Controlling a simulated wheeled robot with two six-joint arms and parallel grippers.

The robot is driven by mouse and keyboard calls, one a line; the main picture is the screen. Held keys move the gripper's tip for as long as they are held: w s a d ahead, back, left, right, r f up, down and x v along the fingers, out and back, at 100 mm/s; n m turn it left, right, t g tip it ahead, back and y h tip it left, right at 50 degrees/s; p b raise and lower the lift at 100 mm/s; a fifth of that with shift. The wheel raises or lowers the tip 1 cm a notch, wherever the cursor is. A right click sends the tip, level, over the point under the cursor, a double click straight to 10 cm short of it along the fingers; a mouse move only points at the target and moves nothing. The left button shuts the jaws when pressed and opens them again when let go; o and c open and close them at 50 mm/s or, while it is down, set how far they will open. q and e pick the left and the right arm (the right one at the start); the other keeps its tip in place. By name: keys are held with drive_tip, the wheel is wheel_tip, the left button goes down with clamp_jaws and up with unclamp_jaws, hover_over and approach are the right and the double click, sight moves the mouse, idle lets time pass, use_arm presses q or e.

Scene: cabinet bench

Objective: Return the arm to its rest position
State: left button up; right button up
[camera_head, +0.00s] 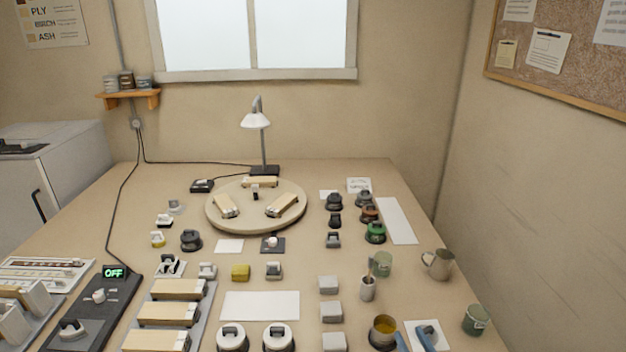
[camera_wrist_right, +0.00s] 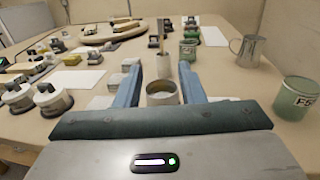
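My right gripper (camera_head: 414,338) shows only as two blue fingertips at the bottom right of the head view, over a white card (camera_head: 440,345). In the right wrist view my right gripper (camera_wrist_right: 160,66) has its blue fingers spread apart. A small round tin (camera_wrist_right: 162,92) shows between them, with visible gaps, and no grip on it is seen. A tin with amber contents (camera_head: 383,328) stands just left of the fingertips in the head view. My left gripper is not in view.
A grey cup with a brush (camera_head: 368,288), a green mug (camera_head: 383,264), a metal jug (camera_head: 438,264) and a green jar (camera_head: 477,320) stand near the right gripper. A round turntable (camera_head: 256,218) and lamp (camera_head: 256,122) are farther back. Several small blocks and pots crowd the bench.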

drive_tip(key=s+d+r+m+t+h, duration=0.1)
drive_tip(key=s+d+r+m+h, duration=0.35)
drive_tip(key=m, duration=0.45)
drive_tip(key=s+d+r+m+t+h, duration=0.1)
drive_tip(key=s+d+r+m+h, duration=0.2)
drive_tip(key=d+m+h, duration=0.5)
drive_tip(key=s+d+f+m+g, duration=0.3)
drive_tip(key=s+f+m+g, duration=0.5)
drive_tip(key=m, duration=0.7)
drive_tip(key=s+a+f+m+g+y, duration=0.5)
drive_tip(key=s+a+f+g+y, duration=0.25)
drive_tip(key=s+a, duration=0.4)
drive_tip(key=s+d+f+g, duration=0.1)
drive_tip(key=d+f, duration=0.1)
drive_tip(key=f, duration=1.2)
drive_tip(key=d+f+g, duration=0.1)
drive_tip(key=d+f, duration=0.2)
drive_tip(key=f, duration=1.2)
drive_tip(key=s+f, duration=1.8)
drive_tip(key=f, duration=0.1)
drive_tip(key=shift+d+f+m+g+y, duration=0.3)
drive_tip(key=shift+d+m+g+y, duration=0.1)
drive_tip(key=shift+g, duration=0.05)
